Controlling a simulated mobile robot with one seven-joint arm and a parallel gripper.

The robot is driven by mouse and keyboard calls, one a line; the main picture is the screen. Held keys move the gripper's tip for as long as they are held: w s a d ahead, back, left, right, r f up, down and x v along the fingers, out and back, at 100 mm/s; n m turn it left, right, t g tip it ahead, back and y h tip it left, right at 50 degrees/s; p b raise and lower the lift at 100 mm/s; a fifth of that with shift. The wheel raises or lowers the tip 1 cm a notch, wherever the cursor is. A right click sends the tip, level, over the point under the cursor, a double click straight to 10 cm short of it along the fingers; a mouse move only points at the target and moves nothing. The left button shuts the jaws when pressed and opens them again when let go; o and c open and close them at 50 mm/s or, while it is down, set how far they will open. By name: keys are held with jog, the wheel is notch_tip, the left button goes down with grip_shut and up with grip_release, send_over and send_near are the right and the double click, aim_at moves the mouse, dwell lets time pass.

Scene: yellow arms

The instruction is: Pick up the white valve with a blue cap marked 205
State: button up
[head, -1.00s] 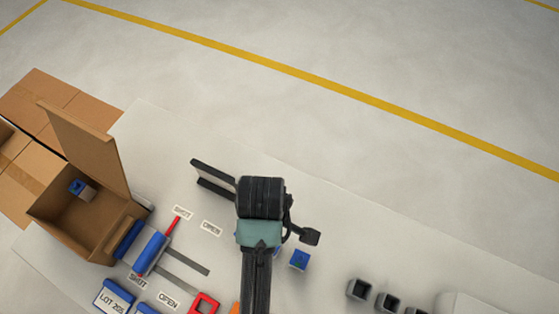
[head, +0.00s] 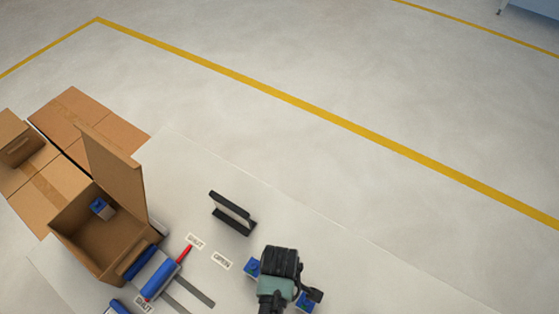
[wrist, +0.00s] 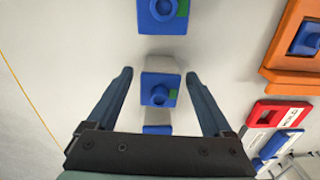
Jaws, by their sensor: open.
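In the wrist view my gripper (wrist: 160,76) is open, with one finger on each side of a pale valve with a blue cap (wrist: 160,92) and a green patch. Nothing is gripped. A second blue-capped valve (wrist: 162,12) stands beyond the fingertips. Another blue piece (wrist: 157,129) is partly hidden by the gripper's palm. No number is legible on these caps, so I cannot tell which is 205. In the head view my gripper (head: 280,268) points down over the table, its fingers hidden, with blue-capped pieces at its left (head: 252,267) and right (head: 305,302).
An open cardboard box (head: 78,222) at the left holds a blue-capped piece (head: 100,208). A black-edged stand (head: 232,214) and a blue roller with a red handle (head: 163,277) lie between. The wrist view shows an orange holder (wrist: 287,77) and a red frame (wrist: 265,115) at right.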

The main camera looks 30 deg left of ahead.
jog(key=shift+f, duration=0.7)
jog(key=shift+c, duration=0.2)
grip_shut()
